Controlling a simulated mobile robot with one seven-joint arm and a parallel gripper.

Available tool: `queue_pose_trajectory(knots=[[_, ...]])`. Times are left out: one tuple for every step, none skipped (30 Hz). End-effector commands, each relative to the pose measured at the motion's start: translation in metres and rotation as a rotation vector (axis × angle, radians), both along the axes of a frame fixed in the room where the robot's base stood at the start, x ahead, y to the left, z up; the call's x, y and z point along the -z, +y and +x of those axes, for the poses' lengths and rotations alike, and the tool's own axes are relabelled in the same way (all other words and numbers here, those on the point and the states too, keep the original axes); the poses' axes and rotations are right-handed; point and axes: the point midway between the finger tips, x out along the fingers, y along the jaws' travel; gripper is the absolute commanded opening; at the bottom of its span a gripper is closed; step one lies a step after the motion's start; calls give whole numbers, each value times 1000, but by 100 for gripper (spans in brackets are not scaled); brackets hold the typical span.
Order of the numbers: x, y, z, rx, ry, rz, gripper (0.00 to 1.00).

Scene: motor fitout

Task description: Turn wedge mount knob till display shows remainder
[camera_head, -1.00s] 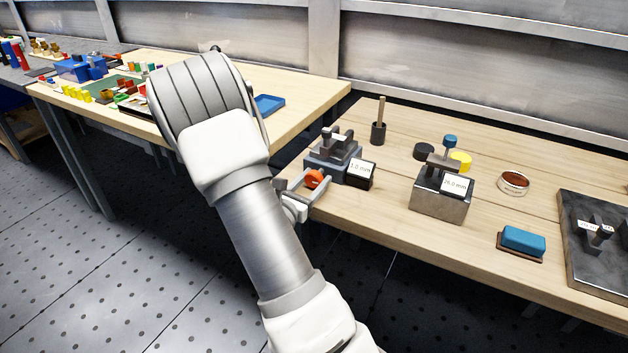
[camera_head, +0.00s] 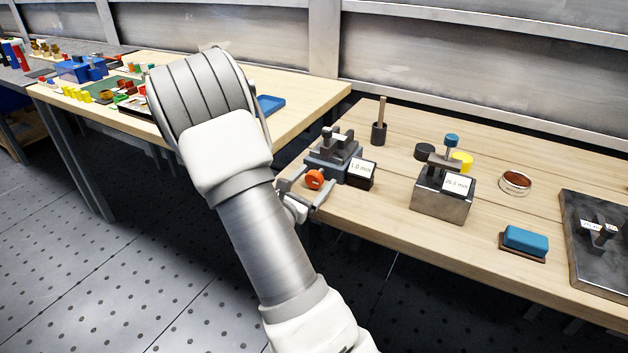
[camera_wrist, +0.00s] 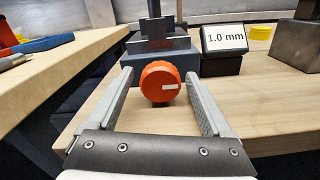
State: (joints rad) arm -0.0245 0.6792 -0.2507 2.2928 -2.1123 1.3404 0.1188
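The orange wedge mount knob (camera_wrist: 160,82) faces me on the front of the dark grey wedge mount (camera_head: 325,165); in the head view the knob (camera_head: 314,179) sits at the table's left edge. A white mark on the knob lies nearly level, towards its right side. The wedge mount's display (camera_wrist: 226,38) reads 1.0 mm; it also shows in the head view (camera_head: 360,168). My gripper (camera_wrist: 158,76) is open, with one finger on each side of the knob and a gap between knob and each finger.
To the right stands a metal block with a blue-topped post and its own display (camera_head: 456,184). A blue brush-like block (camera_head: 525,239), a copper-coloured ring (camera_head: 515,181) and a dark cup with a stick (camera_head: 379,133) share the table. Another table with coloured parts stands left.

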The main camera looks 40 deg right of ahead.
Motion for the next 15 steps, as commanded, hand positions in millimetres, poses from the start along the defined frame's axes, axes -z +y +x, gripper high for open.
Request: queue_pose_trajectory(knots=[[0, 0, 0, 0, 0, 0, 84], [0, 0, 0, 0, 0, 0, 84], [0, 0, 0, 0, 0, 0, 84], [0, 0, 0, 0, 0, 0, 84], [0, 1, 0, 0, 0, 0, 84], [0, 2, 0, -1, 0, 0, 84], [0, 4, -1, -1, 0, 1, 84], [0, 6, -2, -2, 0, 1, 84], [-1, 11, -3, -2, 0, 1, 84], [-1, 15, -5, -2, 1, 0, 84], [-1, 19, -7, -3, 1, 1, 84], [-1, 26, -9, -5, 2, 2, 84], [-2, 33, -12, -5, 4, 1, 84], [-2, 39, -15, -5, 4, 1, 84], [-2, 48, -18, -6, 3, 1, 84]])
